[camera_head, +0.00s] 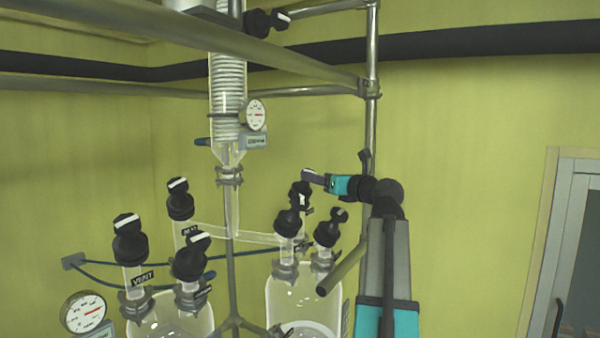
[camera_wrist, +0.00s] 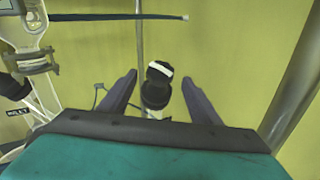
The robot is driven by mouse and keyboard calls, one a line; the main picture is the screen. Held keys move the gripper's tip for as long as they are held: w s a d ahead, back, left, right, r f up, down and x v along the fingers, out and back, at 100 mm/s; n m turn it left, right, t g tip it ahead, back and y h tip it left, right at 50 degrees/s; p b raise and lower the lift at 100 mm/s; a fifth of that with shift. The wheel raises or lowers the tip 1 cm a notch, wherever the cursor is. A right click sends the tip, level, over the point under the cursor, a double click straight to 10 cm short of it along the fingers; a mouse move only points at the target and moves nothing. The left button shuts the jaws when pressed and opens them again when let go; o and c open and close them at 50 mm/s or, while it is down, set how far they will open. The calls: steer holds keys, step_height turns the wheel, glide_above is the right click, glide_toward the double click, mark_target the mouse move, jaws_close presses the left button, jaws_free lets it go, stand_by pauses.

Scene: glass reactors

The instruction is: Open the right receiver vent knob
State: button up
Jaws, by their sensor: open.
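The right glass receiver (camera_head: 300,292) carries several black knobs on its necks. One black knob (camera_head: 300,194) on it stands just below and left of my gripper (camera_head: 312,176) in the head view. In the wrist view, a black knob (camera_wrist: 156,92) with a white stripe on top lies between the two dark fingers of my open gripper (camera_wrist: 160,78), with a gap on either side. I cannot tell whether its depth is within the fingers. Its label is not readable, and its lower neck is partly hidden by the gripper body.
The left receiver (camera_head: 165,318) has a VENT label (camera_head: 142,278) and several black knobs. A condenser column (camera_head: 228,90) with a gauge (camera_head: 256,114) hangs between them. A metal upright (camera_head: 371,95) stands close behind my arm.

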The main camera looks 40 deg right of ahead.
steer(key=w+p, duration=0.1)
steer(key=w, duration=0.2)
steer(key=w+d, duration=0.1)
steer(key=w, duration=0.2)
steer(key=w+d+p, duration=0.1)
steer(key=w, duration=0.3)
steer(key=shift+p, duration=0.3)
steer(key=c, duration=1.1)
